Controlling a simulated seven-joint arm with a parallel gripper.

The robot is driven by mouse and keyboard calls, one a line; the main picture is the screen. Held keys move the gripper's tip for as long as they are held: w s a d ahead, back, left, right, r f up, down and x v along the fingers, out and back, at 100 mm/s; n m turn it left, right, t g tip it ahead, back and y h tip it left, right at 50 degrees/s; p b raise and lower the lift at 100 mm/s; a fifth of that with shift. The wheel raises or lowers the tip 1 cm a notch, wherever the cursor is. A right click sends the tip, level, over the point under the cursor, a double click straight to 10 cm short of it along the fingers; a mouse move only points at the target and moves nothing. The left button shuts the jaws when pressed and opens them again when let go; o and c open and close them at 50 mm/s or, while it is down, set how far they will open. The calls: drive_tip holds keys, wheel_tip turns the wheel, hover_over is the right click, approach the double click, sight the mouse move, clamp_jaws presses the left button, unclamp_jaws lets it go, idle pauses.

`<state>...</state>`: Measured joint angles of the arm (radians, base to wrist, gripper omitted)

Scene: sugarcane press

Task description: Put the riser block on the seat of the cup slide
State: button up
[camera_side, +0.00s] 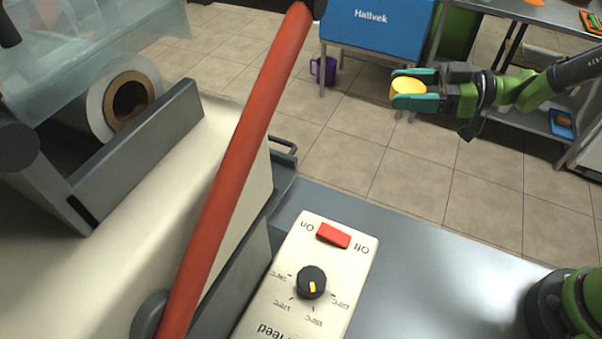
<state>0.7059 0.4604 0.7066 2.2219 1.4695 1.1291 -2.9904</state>
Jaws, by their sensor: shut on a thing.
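My gripper (409,87) is at the upper right, with teal fingers reaching left. It is shut on a small yellow, rounded block (405,88), which looks like the riser block. The block sits between the two fingertips, up in the air over the tiled floor, clear of any surface. The cup slide and its seat cannot be made out in this view.
A cream machine with a long red lever (235,170) and a paper-like roll (124,101) fills the left. A control box (318,255) with a red switch and a black knob lies on the grey table (430,265). A blue box (376,25) stands behind.

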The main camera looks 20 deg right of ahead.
drive_tip(key=s+a+f+n+g+y, duration=0.2)
drive_tip(key=s+a+f+n+g, duration=0.35)
drive_tip(key=a+g, duration=0.2)
drive_tip(key=n+g+h, duration=0.2)
drive_tip(key=n+g, duration=0.5)
drive_tip(key=g, duration=0.3)
hover_over(361, 228)
wheel_tip(361, 228, down, 4)
drive_tip(key=shift+a+f+h, duration=0.1)
drive_tip(key=shift+h, duration=0.3)
wheel_tip(361, 228, down, 10)
drive_tip(key=shift+r, duration=0.2)
drive_tip(key=shift+f, duration=0.1)
drive_tip(key=o, duration=1.2)
drive_tip(key=shift+c, duration=0.2)
drive_tip(key=shift+f, duration=0.1)
